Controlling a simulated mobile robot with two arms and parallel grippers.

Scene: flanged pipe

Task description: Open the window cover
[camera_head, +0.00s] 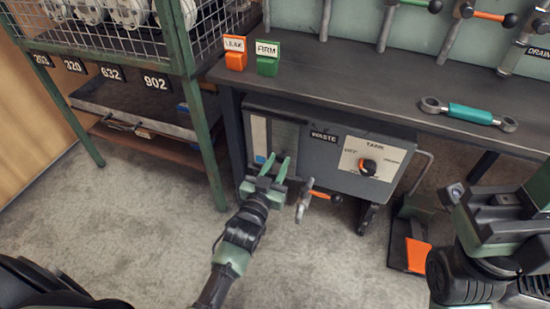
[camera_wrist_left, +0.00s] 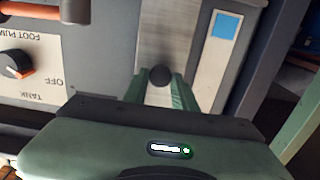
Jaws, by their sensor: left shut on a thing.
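The dark grey waste tank (camera_head: 322,112) stands under the bench. On its left part is a pale window strip (camera_head: 258,135) with a blue patch at its bottom; in the left wrist view the strip (camera_wrist_left: 213,75) shows uncovered. Beside it is a grey cover plate (camera_head: 286,133), seen closer in the left wrist view (camera_wrist_left: 182,28). My left gripper (camera_head: 274,167) is at this plate. In the left wrist view its green fingers (camera_wrist_left: 160,90) stand either side of a round dark knob (camera_wrist_left: 160,76) and are shut on it. Part of my right arm shows at the right; its fingers are unclear.
A selector dial (camera_head: 368,167) and an orange-handled valve (camera_head: 318,194) are on the tank, right of my left gripper. An orange pedal (camera_head: 417,254) stands on the floor. A wire cage rack (camera_head: 187,75) stands at the left.

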